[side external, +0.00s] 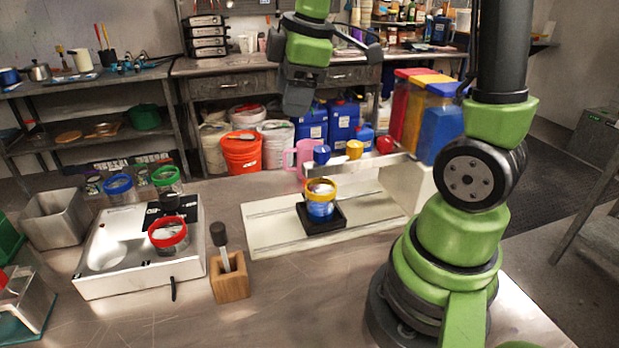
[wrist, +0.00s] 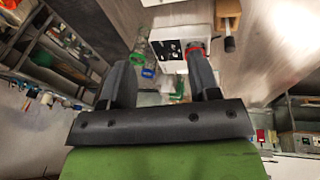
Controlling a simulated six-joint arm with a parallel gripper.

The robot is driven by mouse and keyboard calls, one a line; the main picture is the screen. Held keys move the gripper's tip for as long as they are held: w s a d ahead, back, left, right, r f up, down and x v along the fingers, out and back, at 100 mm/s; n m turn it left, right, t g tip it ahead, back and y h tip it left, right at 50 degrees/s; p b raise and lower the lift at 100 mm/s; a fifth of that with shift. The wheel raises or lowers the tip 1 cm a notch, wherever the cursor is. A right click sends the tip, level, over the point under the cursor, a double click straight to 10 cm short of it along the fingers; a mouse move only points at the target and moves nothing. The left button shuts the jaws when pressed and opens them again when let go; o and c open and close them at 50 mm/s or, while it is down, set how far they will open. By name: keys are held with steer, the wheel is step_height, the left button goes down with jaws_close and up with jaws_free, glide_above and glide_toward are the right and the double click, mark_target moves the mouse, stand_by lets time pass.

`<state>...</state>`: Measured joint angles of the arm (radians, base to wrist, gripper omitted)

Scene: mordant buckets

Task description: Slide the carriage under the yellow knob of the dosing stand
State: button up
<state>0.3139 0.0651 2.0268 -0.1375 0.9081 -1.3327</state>
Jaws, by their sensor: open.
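The dosing stand has a white base (side external: 270,229) with a rail along it. Its pale crossbar (side external: 340,167) carries a blue knob (side external: 321,154), a yellow knob (side external: 355,149) and a red knob (side external: 385,145), left to right. The black carriage (side external: 335,222) sits on the base, roughly below the blue knob and left of the yellow one. It holds an upright jar (side external: 321,209) with a yellow rim and blue contents. My gripper (side external: 296,108) is open and empty, high above and behind the stand in the side view; its fingers also show in the wrist view (wrist: 165,60).
A white scale-like box (side external: 95,285) at left carries a red-rimmed jar (side external: 168,235); green- and blue-rimmed jars stand behind it. A wooden block (side external: 230,283) holds an upright dark-headed tool. Bare table lies in front of the stand.

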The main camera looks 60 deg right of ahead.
steer(key=w+d+f+n+g, duration=0.3)
steer(key=d+f+n, duration=0.75)
steer(key=f, duration=0.25)
steer(key=shift+m, duration=0.35)
step_height(320, 180, down, 9)
steer(key=shift+s+f, duration=0.1)
steer(key=shift+f, duration=0.1)
